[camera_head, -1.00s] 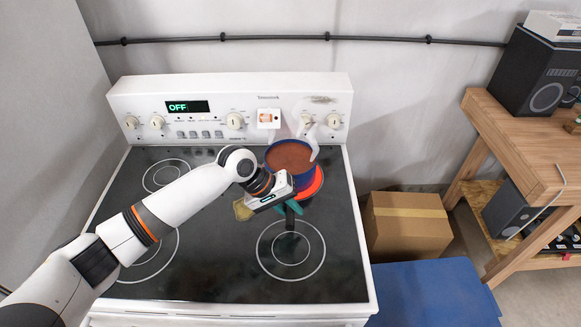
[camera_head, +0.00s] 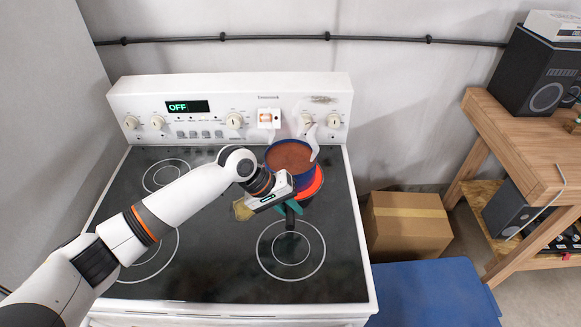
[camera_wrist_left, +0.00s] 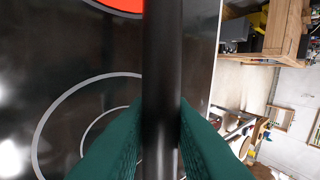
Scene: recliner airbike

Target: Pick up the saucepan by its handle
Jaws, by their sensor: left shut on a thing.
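The saucepan (camera_head: 290,158) is blue with reddish-brown contents and a pale utensil (camera_head: 312,140) leaning out of it. It sits at the back right of the stove, over or on the glowing red burner (camera_head: 314,184). Its black handle (camera_head: 290,219) points toward the front. My left gripper (camera_head: 289,208) is at the handle, just in front of the pan. In the left wrist view the green fingers of my left gripper (camera_wrist_left: 161,140) are closed on either side of the dark handle (camera_wrist_left: 161,70). My right gripper is not in view.
The black glass stovetop (camera_head: 215,270) is clear at the front. A yellowish object (camera_head: 243,209) shows beside my left gripper. The control panel (camera_head: 220,118) rises behind the pan. A cardboard box (camera_head: 408,228), a blue surface (camera_head: 432,292) and a wooden table (camera_head: 520,140) stand to the right.

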